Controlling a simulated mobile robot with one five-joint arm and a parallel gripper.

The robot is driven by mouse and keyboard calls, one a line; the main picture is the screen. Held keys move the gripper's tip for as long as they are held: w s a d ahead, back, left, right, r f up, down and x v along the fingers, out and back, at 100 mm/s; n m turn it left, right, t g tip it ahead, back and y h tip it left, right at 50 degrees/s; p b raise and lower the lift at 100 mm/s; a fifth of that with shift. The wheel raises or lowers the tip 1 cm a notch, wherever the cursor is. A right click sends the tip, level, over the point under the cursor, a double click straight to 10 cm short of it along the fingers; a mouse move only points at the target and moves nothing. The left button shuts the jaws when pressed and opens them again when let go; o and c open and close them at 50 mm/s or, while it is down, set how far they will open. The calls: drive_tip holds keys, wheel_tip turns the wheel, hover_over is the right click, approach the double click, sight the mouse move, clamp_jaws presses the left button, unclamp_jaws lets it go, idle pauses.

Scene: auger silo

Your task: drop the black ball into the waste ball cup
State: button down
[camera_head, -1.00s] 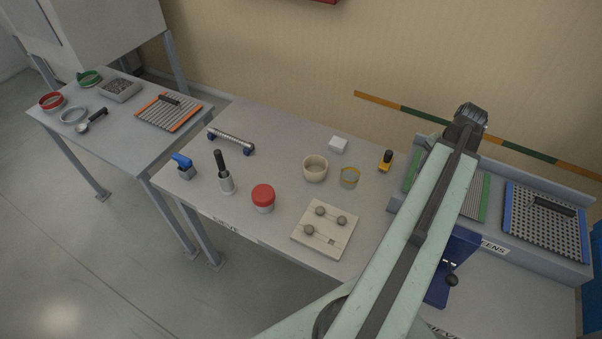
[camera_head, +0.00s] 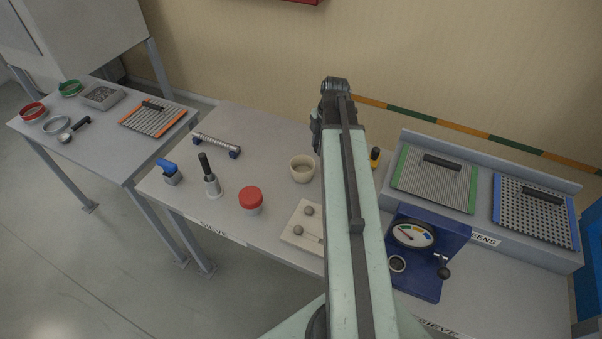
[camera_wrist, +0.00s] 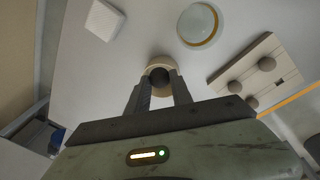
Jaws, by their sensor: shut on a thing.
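My gripper (camera_wrist: 161,86) is shut on a dark ball, the black ball (camera_wrist: 160,79), seen between the fingertips in the wrist view. A round beige cup (camera_wrist: 158,63) shows just behind the ball, below the gripper, its rim partly hidden by ball and fingers. In the head view this cup (camera_head: 302,170) stands upright on the table, with my gripper (camera_head: 316,136) above it in the picture. It looks like the waste ball cup, but no label is readable. The gap between ball and rim cannot be told exactly.

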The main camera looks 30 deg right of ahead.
drive_tip(key=a+f+b, duration=0.1)
drive_tip(key=f+b, duration=0.1)
drive_tip(key=w+a+f+b, duration=0.1)
drive_tip(key=f+b, duration=0.1)
drive_tip(key=w+f+b, duration=0.1)
drive_tip(key=f+b, duration=0.1)
drive_tip(key=shift+a+f, duration=0.2)
drive_tip(key=shift+a, duration=0.2)
drive_tip(key=shift+r, duration=0.1)
drive_tip(key=c, duration=1.1)
unclamp_jaws()
drive_tip(key=shift+o, duration=0.2)
drive_tip(key=shift+r, duration=0.25)
wheel_tip(320, 180, up, 7)
drive_tip(key=p, duration=0.7)
drive_tip(key=shift+s+d+r+p, duration=0.15)
drive_tip(key=shift+s+d+p, duration=0.1)
drive_tip(key=shift+s+p, duration=0.15)
